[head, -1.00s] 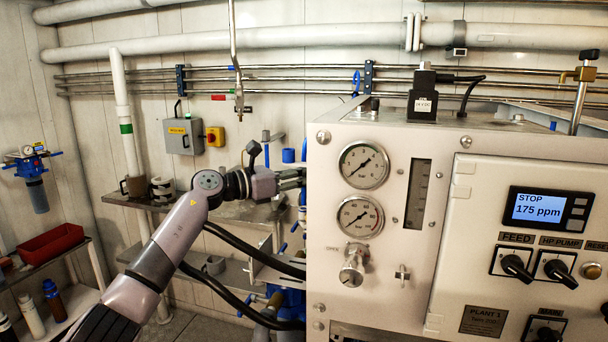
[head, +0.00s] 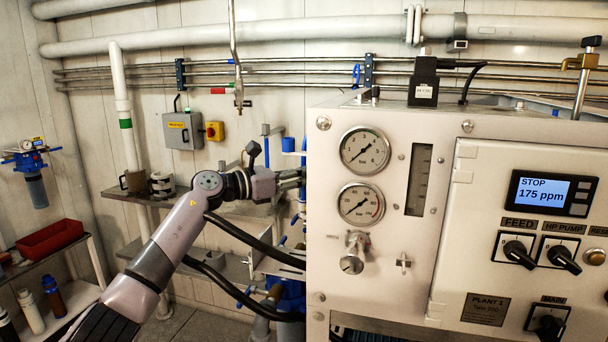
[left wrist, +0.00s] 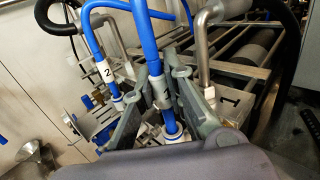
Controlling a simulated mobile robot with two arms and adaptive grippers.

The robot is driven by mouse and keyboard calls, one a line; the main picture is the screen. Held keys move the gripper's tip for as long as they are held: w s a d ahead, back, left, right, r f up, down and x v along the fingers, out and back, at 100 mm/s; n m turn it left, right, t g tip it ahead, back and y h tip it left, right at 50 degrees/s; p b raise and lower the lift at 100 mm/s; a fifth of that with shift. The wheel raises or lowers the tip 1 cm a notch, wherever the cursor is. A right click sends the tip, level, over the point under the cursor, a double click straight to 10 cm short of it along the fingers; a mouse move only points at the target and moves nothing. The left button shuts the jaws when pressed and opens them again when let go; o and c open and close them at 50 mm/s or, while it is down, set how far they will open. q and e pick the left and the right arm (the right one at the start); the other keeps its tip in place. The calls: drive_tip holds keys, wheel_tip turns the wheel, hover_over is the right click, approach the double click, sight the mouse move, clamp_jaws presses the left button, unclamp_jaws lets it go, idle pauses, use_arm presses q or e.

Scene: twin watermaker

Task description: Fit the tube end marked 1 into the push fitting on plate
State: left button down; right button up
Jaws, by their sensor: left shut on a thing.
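In the left wrist view a blue tube (left wrist: 148,40) runs down between the fingers of my left gripper (left wrist: 170,85), which is shut on it. A pale tag (left wrist: 160,92) with a dark mark, hard to read, sits on this tube. Its lower part meets a blue and white fitting (left wrist: 173,132) between the fingers; I cannot tell whether it is seated. A plate with a large 1 (left wrist: 230,102) is right of the fingers. In the head view my left gripper (head: 289,180) reaches behind the cabinet's left edge, its tips hidden. My right gripper is not in view.
A second blue tube (left wrist: 92,40) with a tag marked 2 stands left of the fingers, close by. Metal pipes (left wrist: 205,45) rise near the right finger. The gauge cabinet (head: 335,255) borders my arm on the right. Black hoses (head: 235,235) run below the arm.

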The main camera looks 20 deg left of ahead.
use_arm(q)
drive_tip(key=shift+f, duration=0.45)
drive_tip(key=c, duration=1.6)
unclamp_jaws()
drive_tip(key=shift+o, duration=0.2)
drive_tip(key=v, duration=1.2)
